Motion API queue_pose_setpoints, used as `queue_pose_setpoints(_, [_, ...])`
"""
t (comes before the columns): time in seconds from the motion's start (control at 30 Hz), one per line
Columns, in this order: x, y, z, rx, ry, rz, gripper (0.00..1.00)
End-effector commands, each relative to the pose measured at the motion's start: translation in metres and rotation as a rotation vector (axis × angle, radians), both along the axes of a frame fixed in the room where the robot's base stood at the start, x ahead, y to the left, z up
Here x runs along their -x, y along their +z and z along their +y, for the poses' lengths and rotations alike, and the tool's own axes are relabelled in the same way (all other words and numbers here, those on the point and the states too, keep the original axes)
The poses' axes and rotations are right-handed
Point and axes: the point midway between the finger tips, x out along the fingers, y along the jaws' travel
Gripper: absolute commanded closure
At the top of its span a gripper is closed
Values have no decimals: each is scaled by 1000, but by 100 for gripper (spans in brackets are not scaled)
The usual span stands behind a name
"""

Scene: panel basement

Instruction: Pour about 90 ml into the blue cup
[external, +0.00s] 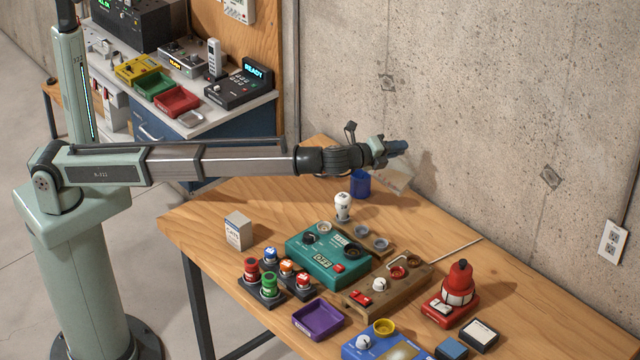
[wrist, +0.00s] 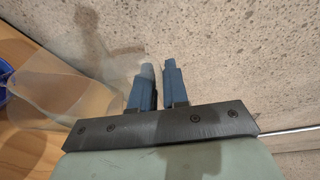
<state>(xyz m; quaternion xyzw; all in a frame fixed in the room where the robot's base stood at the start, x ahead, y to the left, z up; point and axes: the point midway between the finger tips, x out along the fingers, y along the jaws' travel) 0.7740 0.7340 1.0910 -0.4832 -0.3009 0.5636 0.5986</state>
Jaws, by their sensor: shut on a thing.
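The blue cup (external: 360,184) stands upright at the back of the wooden table, near the concrete wall. Its edge also shows at the left border of the wrist view (wrist: 3,92). My gripper (external: 397,147) is above and to the right of the cup. In the wrist view its two blue fingers (wrist: 158,78) are close together on a clear, see-through container (wrist: 75,95). The container looks tilted, its wide end towards the cup. In the external view it is a faint pale shape (external: 399,179) below the fingers. I cannot make out liquid in it or inside the cup.
A white-topped bottle (external: 343,207) stands in front of the cup. A teal device (external: 328,262), wooden blocks with knobs (external: 385,285), a purple tray (external: 318,319) and a red lamp-like device (external: 457,289) fill the nearer table. The wall is close behind my gripper.

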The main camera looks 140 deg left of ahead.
Motion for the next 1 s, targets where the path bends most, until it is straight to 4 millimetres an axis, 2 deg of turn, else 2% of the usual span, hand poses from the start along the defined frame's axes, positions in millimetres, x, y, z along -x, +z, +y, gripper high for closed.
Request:
queue_pose_setpoints(0.33, [0, 1, 0, -3, -1, -5, 100])
queue_pose_setpoints(0.6, [-31, -27, 7, 37, 10, 255, 100])
queue_pose_setpoints(1.0, [-40, -32, 9, 66, 17, 417, 100])
